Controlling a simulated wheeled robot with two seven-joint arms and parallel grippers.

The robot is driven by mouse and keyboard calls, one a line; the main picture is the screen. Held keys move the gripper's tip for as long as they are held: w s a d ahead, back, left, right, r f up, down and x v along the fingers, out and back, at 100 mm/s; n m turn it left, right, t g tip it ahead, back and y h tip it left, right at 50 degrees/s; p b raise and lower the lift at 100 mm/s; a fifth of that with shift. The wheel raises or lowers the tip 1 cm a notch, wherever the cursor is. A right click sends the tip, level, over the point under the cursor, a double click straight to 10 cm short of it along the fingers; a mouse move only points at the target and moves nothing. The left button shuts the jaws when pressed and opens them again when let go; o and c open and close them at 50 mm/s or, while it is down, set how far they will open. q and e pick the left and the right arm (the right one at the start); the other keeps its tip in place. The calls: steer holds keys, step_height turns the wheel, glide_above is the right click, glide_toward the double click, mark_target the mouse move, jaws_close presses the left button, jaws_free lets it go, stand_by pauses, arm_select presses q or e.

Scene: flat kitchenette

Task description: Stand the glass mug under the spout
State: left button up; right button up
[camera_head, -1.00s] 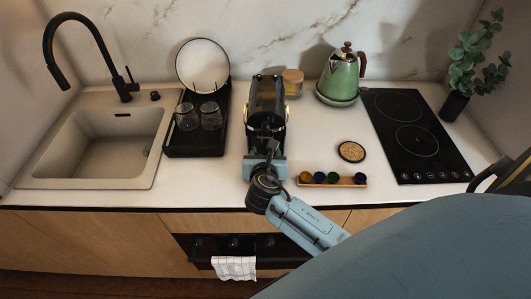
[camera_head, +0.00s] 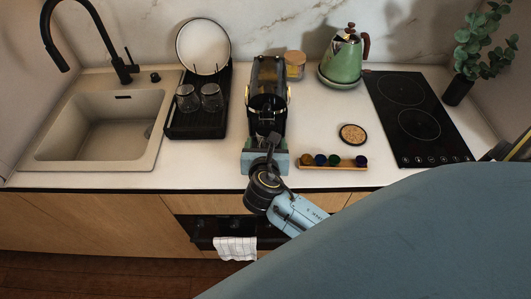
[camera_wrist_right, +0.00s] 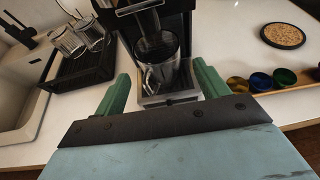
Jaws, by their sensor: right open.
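The glass mug (camera_wrist_right: 165,70) stands upright on the drip tray (camera_wrist_right: 170,94) of the black coffee machine (camera_head: 267,88), below the spout (camera_wrist_right: 140,8). Its handle points toward my wrist camera, a little left. In the head view the mug is hard to make out inside the dark machine. My right gripper (camera_wrist_right: 165,84) is open and empty, its green fingers spread to either side in front of the mug, apart from it. In the head view the right gripper (camera_head: 265,150) is at the machine's front. My left gripper is not in view.
A black rack (camera_head: 198,122) with two glasses and a plate stands left of the machine, beside the sink (camera_head: 105,130). To the right are a wooden capsule holder (camera_head: 332,166), a cork coaster (camera_head: 352,134), a green kettle (camera_head: 343,60) and a hob (camera_head: 414,115).

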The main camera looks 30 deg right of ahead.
steer(key=v, duration=0.6)
steer(key=shift+a+r, duration=0.1)
stand_by(2.0)
